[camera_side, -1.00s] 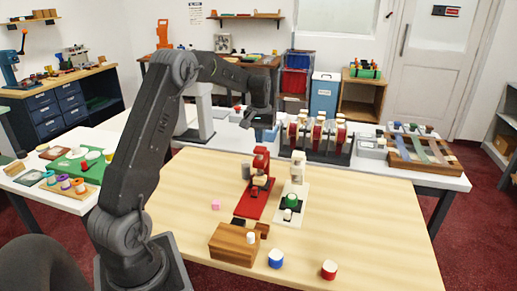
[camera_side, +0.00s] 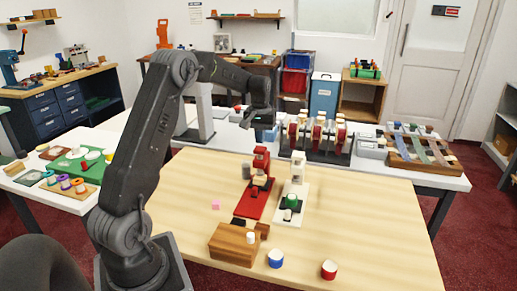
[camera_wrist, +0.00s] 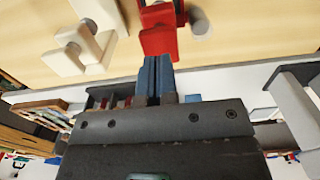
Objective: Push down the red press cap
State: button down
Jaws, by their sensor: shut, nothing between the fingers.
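The red press (camera_side: 261,162) stands upright on its red base (camera_side: 254,202) on the wooden table; its red cap is at the top. In the wrist view the red press (camera_wrist: 159,38) is just beyond my fingertips, with its upper part cut off by the frame edge. My gripper (camera_wrist: 158,60) has its two blue fingers together, with nothing between them. In the side view my gripper hangs above and behind the red press, its fingers hard to make out. Whether the fingers touch the cap cannot be told.
A white press (camera_side: 297,172) with a green piece (camera_side: 291,200) stands right of the red one. A grey cylinder (camera_wrist: 200,22) is beside the red press. The table's right is clear.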

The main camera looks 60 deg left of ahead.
aim_at(260, 148)
jog(key=shift+f, duration=1.85)
dwell(0.3)
jog(key=shift+r, duration=4.15)
jog(key=shift+d, duration=0.1)
jog(key=s+d+r+m+t, duration=0.15)
jog(key=s+d+r, duration=0.3)
jog(key=d, duration=0.45)
jog(key=s+d+r+m+t, duration=0.1)
jog(key=s+d+r+m, duration=0.3)
jog(key=d, duration=0.5)
jog(key=s+d+f+m+t, duration=0.2)
jog(key=s+d+m+t, duration=0.1)
jog(key=s+d, duration=0.9)
jog(key=s, duration=0.3)
jog(key=shift+s+d, duration=0.2)
jog(key=shift+d, duration=0.05)
